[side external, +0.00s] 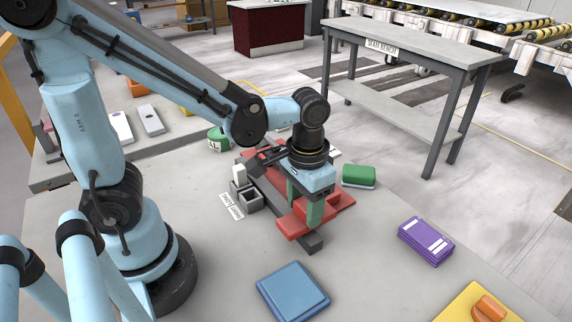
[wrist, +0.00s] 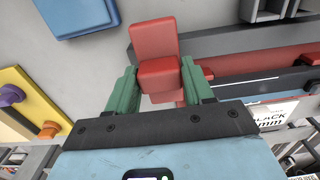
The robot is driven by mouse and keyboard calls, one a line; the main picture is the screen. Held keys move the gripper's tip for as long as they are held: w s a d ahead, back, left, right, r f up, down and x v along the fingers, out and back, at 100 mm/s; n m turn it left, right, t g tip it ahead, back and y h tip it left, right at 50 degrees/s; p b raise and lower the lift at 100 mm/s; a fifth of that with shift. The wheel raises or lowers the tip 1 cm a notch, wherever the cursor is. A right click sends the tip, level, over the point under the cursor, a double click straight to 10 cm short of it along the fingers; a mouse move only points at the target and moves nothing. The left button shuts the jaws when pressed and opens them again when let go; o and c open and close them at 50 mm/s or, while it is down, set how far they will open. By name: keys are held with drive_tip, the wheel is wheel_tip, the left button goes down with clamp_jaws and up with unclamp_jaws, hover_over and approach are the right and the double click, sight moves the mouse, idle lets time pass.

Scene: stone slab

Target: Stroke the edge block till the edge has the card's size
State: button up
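My gripper (side external: 303,212) has two green fingers, seen low over the red and dark-grey fixture in the side view. In the wrist view the fingers (wrist: 158,82) stand on either side of a red block (wrist: 158,75) and seem to touch it. A second red part (wrist: 152,37) lies just beyond it.
A blue pad (side external: 292,291), purple block (side external: 426,241), green block (side external: 359,176) and yellow plate (side external: 478,304) lie around the fixture. Small dark bins (side external: 250,200) with a white piece (side external: 240,174) stand left of it. The grey surface between fixture and purple block is clear.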

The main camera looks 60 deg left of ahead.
clamp_jaws()
drive_tip(key=a, duration=1.4)
drive_tip(key=shift+w+a, duration=0.1)
drive_tip(key=shift+a, duration=0.25)
drive_tip(key=o, duration=0.7)
unclamp_jaws()
drive_tip(key=shift+c, duration=0.2)
drive_tip(key=shift+r, duration=0.1)
wheel_tip(320, 180, up, 12)
